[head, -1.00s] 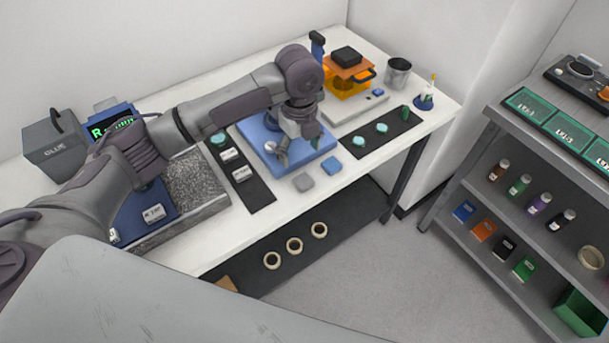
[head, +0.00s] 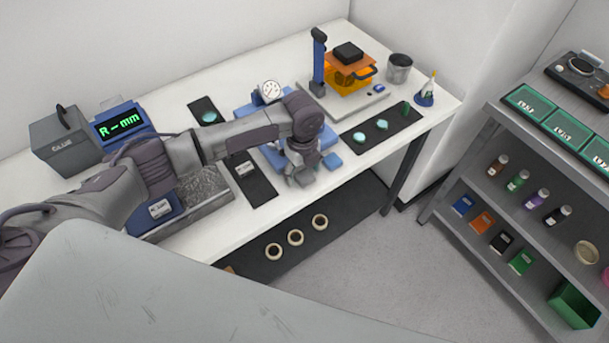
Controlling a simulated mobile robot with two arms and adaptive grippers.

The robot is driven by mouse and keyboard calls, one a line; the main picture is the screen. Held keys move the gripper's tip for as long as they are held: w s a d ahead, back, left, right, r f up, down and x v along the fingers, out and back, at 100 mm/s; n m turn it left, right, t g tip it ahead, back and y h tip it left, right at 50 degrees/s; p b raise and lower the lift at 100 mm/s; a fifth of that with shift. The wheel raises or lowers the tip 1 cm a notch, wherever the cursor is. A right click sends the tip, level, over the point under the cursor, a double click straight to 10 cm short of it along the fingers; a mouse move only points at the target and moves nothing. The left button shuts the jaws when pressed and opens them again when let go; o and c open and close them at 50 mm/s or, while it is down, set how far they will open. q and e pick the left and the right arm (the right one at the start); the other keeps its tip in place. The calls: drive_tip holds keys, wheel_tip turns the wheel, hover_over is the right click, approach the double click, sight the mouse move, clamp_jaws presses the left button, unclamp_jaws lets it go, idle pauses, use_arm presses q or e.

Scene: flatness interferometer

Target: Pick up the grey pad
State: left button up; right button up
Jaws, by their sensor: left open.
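The grey pad does not show clearly now. The spot at the front edge of the white table (head: 224,222) where it lay is covered by my left gripper (head: 302,181). My left gripper is open and points down, low over that spot. I cannot tell whether its fingers are around the pad or above it. A blue pad (head: 333,161) lies just right of the gripper. My right gripper is not in view.
A blue plate (head: 247,112) with a dial gauge (head: 270,90) stands behind my arm. A black mat (head: 362,140) with teal discs lies to the right. An orange-boxed instrument (head: 352,72) and a metal cup (head: 399,68) stand at the back right.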

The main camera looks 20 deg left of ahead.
sight(304, 174)
use_arm(q)
drive_tip(key=c, duration=0.8)
drive_tip(key=shift+c, duration=0.2)
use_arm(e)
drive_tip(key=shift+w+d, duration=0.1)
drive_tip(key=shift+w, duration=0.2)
use_arm(q)
drive_tip(key=shift+r, duration=0.1)
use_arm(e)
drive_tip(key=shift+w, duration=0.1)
use_arm(q)
drive_tip(key=shift+r+b, duration=0.3)
drive_tip(key=shift+r, duration=0.35)
wheel_tip(304, 174, up, 3)
drive_tip(key=shift+d+f+b, duration=0.1)
drive_tip(key=shift+d+b, duration=0.05)
drive_tip(key=shift+b, duration=0.4)
drive_tip(key=s+d+r+b, duration=0.2)
drive_tip(key=s+d+r, duration=0.4)
drive_tip(key=d, duration=0.3)
drive_tip(key=shift+s+r, duration=0.4)
drive_tip(key=shift+s, duration=0.15)
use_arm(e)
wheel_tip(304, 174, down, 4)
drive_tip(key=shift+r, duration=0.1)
